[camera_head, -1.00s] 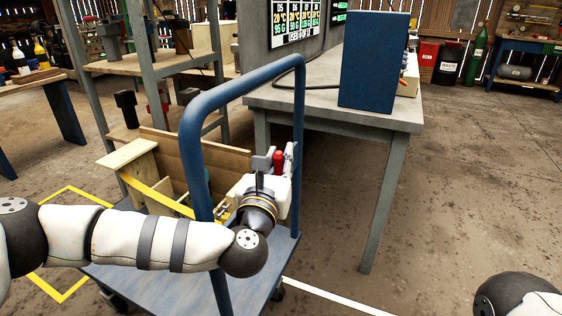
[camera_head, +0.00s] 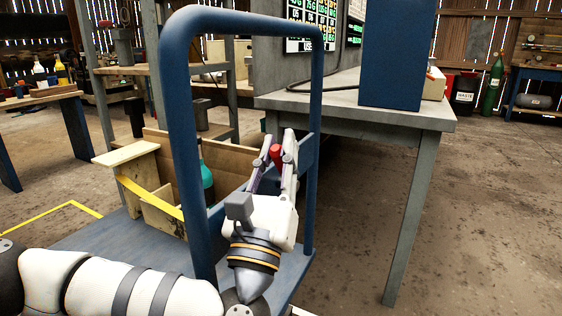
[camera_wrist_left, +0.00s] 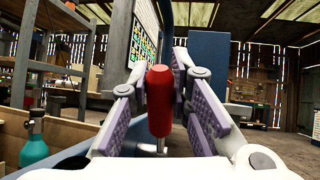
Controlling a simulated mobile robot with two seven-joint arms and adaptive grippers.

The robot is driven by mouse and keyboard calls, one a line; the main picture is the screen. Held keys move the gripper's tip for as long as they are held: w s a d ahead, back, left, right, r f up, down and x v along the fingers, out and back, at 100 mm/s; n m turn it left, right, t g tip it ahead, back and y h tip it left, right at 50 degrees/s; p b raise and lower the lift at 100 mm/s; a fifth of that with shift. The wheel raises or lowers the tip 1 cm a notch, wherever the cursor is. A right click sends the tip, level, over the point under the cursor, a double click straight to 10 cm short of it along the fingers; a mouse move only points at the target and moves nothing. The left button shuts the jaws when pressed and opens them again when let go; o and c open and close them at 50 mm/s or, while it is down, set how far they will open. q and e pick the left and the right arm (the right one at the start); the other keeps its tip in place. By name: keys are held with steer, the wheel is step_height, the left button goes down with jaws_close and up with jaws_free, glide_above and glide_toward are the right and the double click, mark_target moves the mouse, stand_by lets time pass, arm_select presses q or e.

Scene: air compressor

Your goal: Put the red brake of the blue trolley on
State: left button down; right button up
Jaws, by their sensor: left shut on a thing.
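The blue trolley (camera_head: 182,130) fills the middle of the head view, with its tall blue handle frame upright and its flat deck below. The red brake (camera_head: 276,153) is a small red grip at the frame's lower crossbar. My left gripper (camera_head: 275,158) reaches up to it from below, with its fingers on either side. In the left wrist view the red brake (camera_wrist_left: 160,100) stands upright between the purple-padded fingers (camera_wrist_left: 158,108). The left gripper is shut on it. The brake's lower end is partly hidden. My right gripper is in neither current view.
A wooden box (camera_head: 150,152) with a teal bottle (camera_head: 207,183) sits on the trolley deck. A grey table (camera_head: 436,116) carrying a blue box (camera_head: 397,55) stands close on the right. Open floor (camera_head: 500,200) lies beyond it.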

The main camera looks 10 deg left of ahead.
arm_select(q)
steer(key=shift+f, duration=0.1)
steer(key=c, duration=1.4)
jaws_free()
steer(key=shift+c, duration=0.2)
steer(key=v, duration=1.2)
